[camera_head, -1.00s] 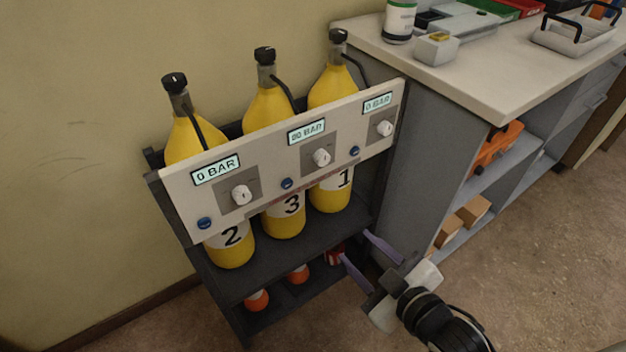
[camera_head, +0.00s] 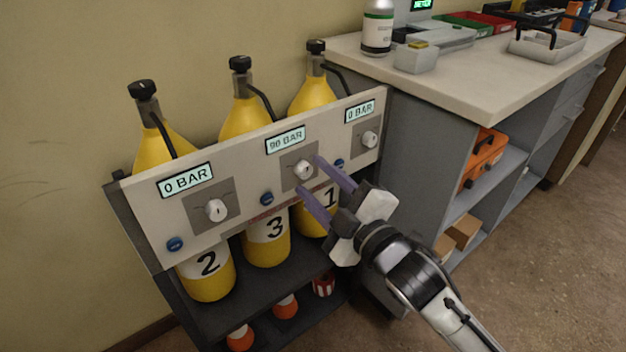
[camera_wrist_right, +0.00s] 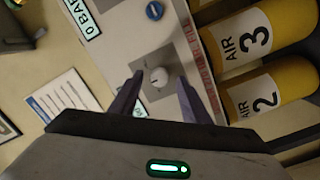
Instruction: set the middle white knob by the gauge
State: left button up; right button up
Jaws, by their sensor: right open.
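The middle white knob (camera_head: 304,169) is on the pale panel (camera_head: 235,200), below the middle gauge (camera_head: 285,139). That gauge is small and blurred and seems to read about 90 BAR. My right gripper (camera_head: 308,174) is open, its two purple-grey fingers pointing at the middle knob. In the right wrist view the white knob (camera_wrist_right: 160,76) shows between the fingertips, with a gap on each side. I cannot tell how far in front of the panel the tips are. My left gripper is not in view.
The left knob (camera_head: 216,210) and right knob (camera_head: 370,139) sit under gauges reading 0 BAR. Blue buttons (camera_head: 267,199) lie between the knobs. Yellow numbered bottles (camera_head: 205,275) stand behind the panel. A grey workbench (camera_head: 440,75) stands close on the right.

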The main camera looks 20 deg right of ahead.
jog(key=shift+w+a, duration=0.15)
jog(key=shift+w, duration=0.45)
jog(key=c, duration=1)
jog(key=shift+c, duration=0.2)
